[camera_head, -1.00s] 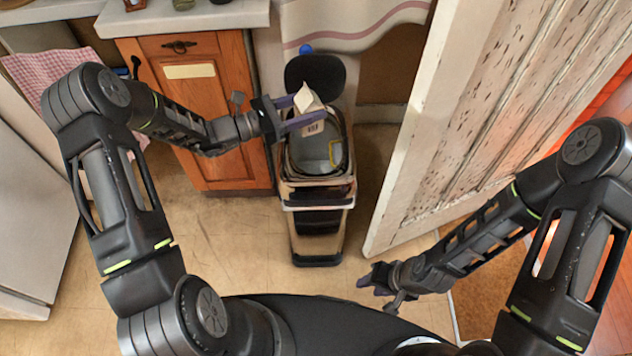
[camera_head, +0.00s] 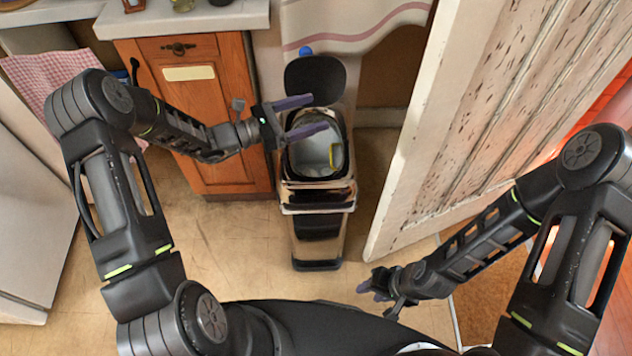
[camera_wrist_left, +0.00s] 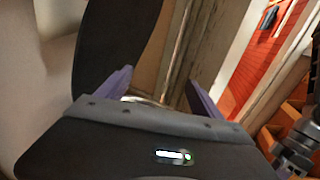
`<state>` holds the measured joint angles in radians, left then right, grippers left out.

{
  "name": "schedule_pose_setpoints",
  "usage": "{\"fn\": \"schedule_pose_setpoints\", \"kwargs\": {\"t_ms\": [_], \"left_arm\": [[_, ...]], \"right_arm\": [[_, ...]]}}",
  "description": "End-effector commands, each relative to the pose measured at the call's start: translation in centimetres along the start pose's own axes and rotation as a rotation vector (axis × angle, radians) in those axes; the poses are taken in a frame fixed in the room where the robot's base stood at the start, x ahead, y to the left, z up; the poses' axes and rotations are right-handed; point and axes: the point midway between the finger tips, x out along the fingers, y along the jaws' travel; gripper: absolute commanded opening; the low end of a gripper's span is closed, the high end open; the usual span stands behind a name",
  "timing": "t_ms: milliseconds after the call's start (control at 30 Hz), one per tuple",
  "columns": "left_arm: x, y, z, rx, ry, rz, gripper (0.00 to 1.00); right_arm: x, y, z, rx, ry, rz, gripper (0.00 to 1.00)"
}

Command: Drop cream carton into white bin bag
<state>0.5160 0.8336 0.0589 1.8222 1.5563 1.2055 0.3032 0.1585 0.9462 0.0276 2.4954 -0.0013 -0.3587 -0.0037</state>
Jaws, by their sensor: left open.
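The white bin bag (camera_head: 311,154) lines the open bin (camera_head: 318,190) in the middle of the head view. My left gripper (camera_head: 319,113) is open and empty over the back part of the bin's mouth. The left wrist view shows its two purple fingers (camera_wrist_left: 158,80) spread apart with nothing between them. I cannot make out the cream carton in any view now; the bag's inside is partly hidden and small. A yellow patch (camera_head: 335,155) shows at the right inside the bag. My right gripper (camera_head: 368,284) is low, right of the bin and apart from it; its finger gap is unclear.
The bin's dark lid (camera_head: 315,80) stands raised behind it. A wooden cabinet (camera_head: 215,130) is close on the left, under a pale counter (camera_head: 185,20). A peeling white door (camera_head: 440,120) stands to the right. The floor in front of the bin is clear.

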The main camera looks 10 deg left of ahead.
Motion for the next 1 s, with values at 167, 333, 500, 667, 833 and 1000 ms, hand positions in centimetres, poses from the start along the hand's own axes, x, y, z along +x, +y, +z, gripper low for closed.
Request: {"fn": "schedule_pose_setpoints", "kwargs": {"t_ms": [167, 333, 500, 667, 833, 1000], "left_arm": [[-0.5, 0.0, -0.1, 0.0, 0.002, 0.001, 0.76], [-2.6, 0.1, -0.1, -0.001, 0.002, 0.003, 0.76], [-5.5, 0.1, -0.1, -0.001, 0.001, 0.003, 0.76], [-7.4, 0.1, 0.0, -0.001, 0.0, 0.002, 0.76], [-7.8, 0.0, 0.0, -0.001, 0.0, -0.001, 0.76], [-7.8, 0.0, 0.0, 0.0, 0.0, 0.0, 0.76]], "right_arm": [[0.0, 0.0, 0.0, 0.0, 0.0, 0.0, 0.36], [0.0, 0.0, 0.0, 0.0, 0.0, 0.0, 0.36], [0.1, 0.0, 0.0, 0.0, 0.0, 0.0, 0.36], [0.1, 0.0, 0.0, 0.0, 0.0, 0.0, 0.36], [0.1, 0.0, 0.0, 0.0, 0.0, 0.0, 0.36], [0.1, 0.0, 0.0, 0.0, 0.0, 0.0, 0.36]]}}
